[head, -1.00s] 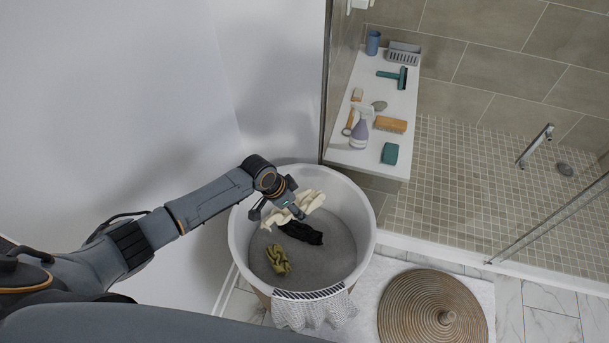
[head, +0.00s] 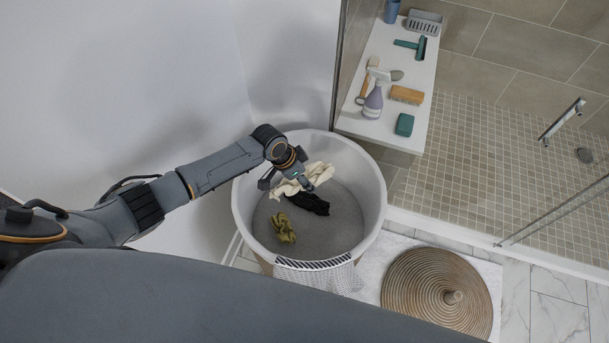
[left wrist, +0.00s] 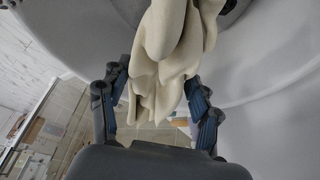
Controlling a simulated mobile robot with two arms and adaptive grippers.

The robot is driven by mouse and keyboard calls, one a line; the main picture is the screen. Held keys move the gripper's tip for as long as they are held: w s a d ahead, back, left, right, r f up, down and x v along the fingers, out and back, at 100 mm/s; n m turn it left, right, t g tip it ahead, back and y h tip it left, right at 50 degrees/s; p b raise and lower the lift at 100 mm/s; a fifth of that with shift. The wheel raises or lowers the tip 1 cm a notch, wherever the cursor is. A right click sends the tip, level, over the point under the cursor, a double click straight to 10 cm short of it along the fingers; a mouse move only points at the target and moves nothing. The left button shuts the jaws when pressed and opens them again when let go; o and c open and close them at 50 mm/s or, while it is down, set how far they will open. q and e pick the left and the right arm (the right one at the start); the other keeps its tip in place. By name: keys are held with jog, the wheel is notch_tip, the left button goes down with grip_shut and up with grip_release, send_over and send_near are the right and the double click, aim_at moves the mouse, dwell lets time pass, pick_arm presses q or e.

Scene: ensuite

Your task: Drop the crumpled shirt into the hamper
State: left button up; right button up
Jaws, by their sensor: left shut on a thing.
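The crumpled shirt (head: 312,178) is cream-coloured and hangs in loose folds from my left gripper (head: 287,186). In the left wrist view the shirt (left wrist: 170,65) is pinched between the fingers of my left gripper (left wrist: 158,105). The hamper (head: 374,195) is a round, light tub with a grey inside. My left gripper and the shirt are over the hamper's opening, toward its back left. I cannot tell the shirt's exact height above the bottom. My right gripper is not in view.
A black cloth (head: 308,204) and an olive cloth (head: 284,228) lie inside the hamper. A patterned towel (head: 322,273) hangs over its front rim. A round woven lid (head: 425,290) lies on a white mat at right. A shelf with bath items (head: 375,102) stands behind.

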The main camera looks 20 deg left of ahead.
pick_arm(q)
jog(key=o, duration=1.3)
jog(key=v, duration=1.2)
jog(key=shift+w, duration=0.1)
